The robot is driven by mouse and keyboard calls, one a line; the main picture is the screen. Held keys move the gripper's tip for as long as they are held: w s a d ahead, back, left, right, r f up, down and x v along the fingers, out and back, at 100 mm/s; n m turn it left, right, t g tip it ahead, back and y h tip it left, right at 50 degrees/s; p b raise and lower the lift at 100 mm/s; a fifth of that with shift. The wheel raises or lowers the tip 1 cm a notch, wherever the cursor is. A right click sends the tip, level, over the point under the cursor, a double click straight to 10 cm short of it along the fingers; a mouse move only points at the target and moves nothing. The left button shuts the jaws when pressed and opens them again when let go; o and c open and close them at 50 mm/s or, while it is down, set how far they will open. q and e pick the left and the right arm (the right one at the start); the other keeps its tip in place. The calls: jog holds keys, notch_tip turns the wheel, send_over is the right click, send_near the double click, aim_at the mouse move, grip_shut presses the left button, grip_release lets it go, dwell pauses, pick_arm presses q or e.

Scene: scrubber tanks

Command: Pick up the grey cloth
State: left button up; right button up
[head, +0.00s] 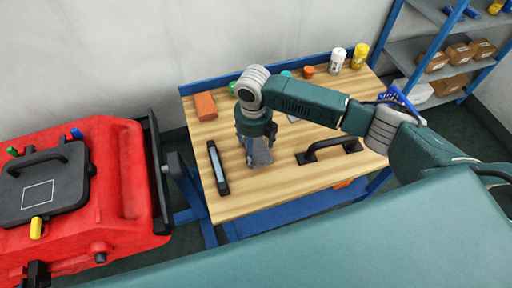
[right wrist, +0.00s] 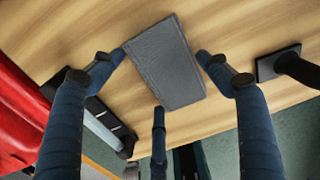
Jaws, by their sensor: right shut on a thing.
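The grey cloth (right wrist: 168,62) is a flat, dark grey folded rectangle in the right wrist view, over the wooden workbench top. My right gripper (head: 260,162) points down at the middle of the bench in the head view. In the right wrist view its blue-grey fingers lie around the cloth on several sides, with fingertips at its edges, shut on it. The head view does not clearly show the cloth, as the gripper and arm cover that spot. I cannot tell whether the cloth is clear of the bench. My left gripper is in neither view.
On the workbench (head: 290,178), a black bar with a pale strip (head: 218,168) lies left of the gripper and a black handle (head: 328,151) right. An orange block (head: 205,106), white bottle (head: 337,60) and yellow bottle (head: 360,56) stand farther back. A red machine (head: 118,170) is left.

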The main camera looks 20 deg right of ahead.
aim_at(254, 149)
notch_tip(254, 149, up, 20)
jog(key=b, duration=0.4)
jog(key=shift+o, duration=0.8)
jog(key=shift+f, duration=0.1)
jog(key=shift+c, duration=0.7)
